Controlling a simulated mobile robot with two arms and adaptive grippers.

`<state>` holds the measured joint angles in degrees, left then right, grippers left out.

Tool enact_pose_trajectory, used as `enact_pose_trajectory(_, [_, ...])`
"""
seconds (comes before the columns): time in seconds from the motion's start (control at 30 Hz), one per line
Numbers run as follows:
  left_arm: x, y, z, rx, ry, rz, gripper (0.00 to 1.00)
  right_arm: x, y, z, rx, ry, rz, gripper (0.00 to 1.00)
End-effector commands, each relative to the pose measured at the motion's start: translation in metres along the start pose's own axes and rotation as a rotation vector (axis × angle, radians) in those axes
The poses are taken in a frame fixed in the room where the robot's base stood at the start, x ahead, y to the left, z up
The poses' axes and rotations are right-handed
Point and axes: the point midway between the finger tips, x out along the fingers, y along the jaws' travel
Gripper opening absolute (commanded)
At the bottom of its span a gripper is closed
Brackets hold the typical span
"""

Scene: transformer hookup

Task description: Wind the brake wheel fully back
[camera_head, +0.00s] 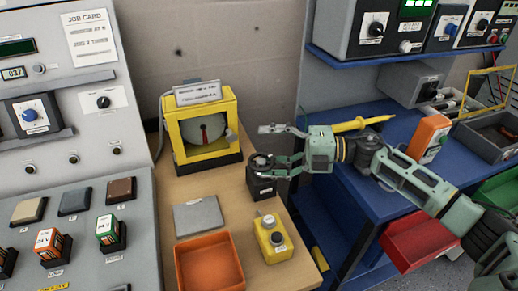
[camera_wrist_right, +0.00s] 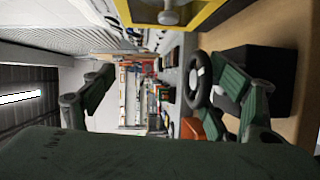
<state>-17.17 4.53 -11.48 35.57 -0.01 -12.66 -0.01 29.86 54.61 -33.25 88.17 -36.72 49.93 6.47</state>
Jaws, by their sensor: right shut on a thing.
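The brake wheel (camera_head: 262,162) is a small dark ring on top of a black box (camera_head: 262,187) on the wooden bench. My right gripper (camera_head: 259,145) is at the wheel, reaching in from the right. One finger lies at the wheel's rim; the other stands off to the far side. In the right wrist view the black wheel (camera_wrist_right: 198,80), with its pale hub, shows beside the right-hand finger, and the black box (camera_wrist_right: 262,80) is behind that finger. The gripper is shut on the wheel, though its fingers look spread. My left gripper is out of view.
A yellow-framed gauge (camera_head: 204,130) with a red pointer stands behind the wheel box. A blue table (camera_head: 352,196) is at right, a control panel (camera_head: 75,200) at left.

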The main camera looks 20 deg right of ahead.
Motion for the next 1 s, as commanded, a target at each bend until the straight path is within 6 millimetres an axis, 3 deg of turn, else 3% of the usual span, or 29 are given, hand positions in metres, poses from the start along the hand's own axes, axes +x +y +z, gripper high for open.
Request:
enact_pose_trajectory(0.03, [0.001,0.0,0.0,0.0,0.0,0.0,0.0,-0.008,0.024,0.006,-0.014,-0.007,0.033,0.58])
enact_pose_trajectory(0.47, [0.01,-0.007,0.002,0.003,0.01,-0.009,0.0,-0.038,0.021,0.012,-0.015,-0.007,0.032,0.54])
enact_pose_trajectory(0.57, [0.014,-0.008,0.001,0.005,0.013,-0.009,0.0,-0.044,0.018,0.013,-0.014,-0.007,0.03,0.28])
enact_pose_trajectory(0.9, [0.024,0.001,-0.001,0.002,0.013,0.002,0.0,-0.06,0.01,0.016,-0.011,-0.007,0.028,0.28])
enact_pose_trajectory(1.0, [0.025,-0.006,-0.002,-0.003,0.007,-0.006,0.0,-0.06,0.011,0.016,-0.011,-0.007,0.028,0.28])
